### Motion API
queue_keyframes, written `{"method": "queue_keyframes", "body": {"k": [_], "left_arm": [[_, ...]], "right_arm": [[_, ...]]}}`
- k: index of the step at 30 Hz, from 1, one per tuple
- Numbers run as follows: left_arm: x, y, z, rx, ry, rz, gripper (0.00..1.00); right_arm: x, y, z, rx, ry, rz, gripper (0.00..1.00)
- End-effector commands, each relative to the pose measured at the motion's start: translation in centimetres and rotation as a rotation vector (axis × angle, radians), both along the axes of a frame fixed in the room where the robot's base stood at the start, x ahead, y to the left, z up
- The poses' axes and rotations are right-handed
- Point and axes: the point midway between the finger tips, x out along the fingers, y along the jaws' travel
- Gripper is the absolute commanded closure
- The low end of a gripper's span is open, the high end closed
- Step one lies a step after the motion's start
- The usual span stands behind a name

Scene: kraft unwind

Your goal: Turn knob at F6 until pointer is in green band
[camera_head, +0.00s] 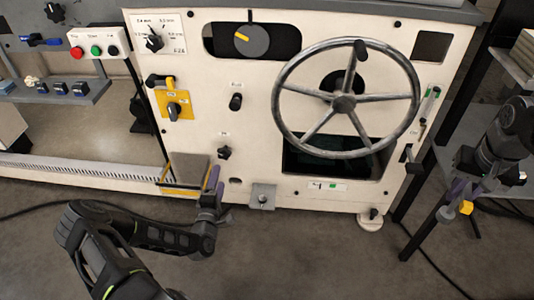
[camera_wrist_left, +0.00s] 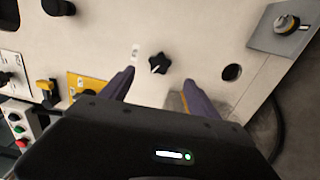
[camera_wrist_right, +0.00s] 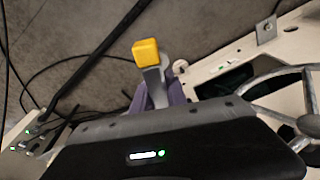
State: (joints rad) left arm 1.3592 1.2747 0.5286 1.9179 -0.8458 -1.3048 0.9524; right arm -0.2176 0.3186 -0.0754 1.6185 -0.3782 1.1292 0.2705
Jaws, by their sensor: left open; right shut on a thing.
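A small black star-shaped knob (camera_head: 224,152) sits on the lower middle of the cream panel, under a label too small to read. My left gripper (camera_head: 214,186) is open and empty, just below this knob in the head view. In the left wrist view the star knob (camera_wrist_left: 159,64) lies ahead, between the lines of the two purple fingers, with no contact visible. A small strip with a green patch (camera_head: 332,186) is under the panel's window; its pointer is too small to read. My right gripper (camera_head: 459,190) is shut on a grey tool with a yellow end (camera_wrist_right: 146,52), away from the panel.
A large metal handwheel (camera_head: 344,103) projects from the panel at right. Other controls include a dial with yellow pointer (camera_head: 252,39), a yellow-plated switch (camera_head: 173,105) and a black knob (camera_head: 236,102). A tray (camera_head: 188,169) juts out beside my left gripper. Shelving stands at right.

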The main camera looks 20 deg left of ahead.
Motion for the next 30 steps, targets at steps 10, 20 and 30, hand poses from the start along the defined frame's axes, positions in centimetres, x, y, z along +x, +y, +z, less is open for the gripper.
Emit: {"method": "queue_keyframes", "body": {"k": [10,20,30], "left_arm": [[2.8,1.0,-0.1,0.003,-0.002,0.0,0.3],[8.8,3.0,-0.2,0.001,-0.001,-0.001,0.3],[11.3,3.9,0.0,0.001,0.001,-0.001,0.3]], "right_arm": [[0.0,0.0,-0.7,0.0,-0.001,0.0,1.0],[0.0,0.0,-2.3,0.0,-0.001,0.0,1.0],[0.0,0.0,-2.8,0.0,-0.002,0.0,1.0]]}}
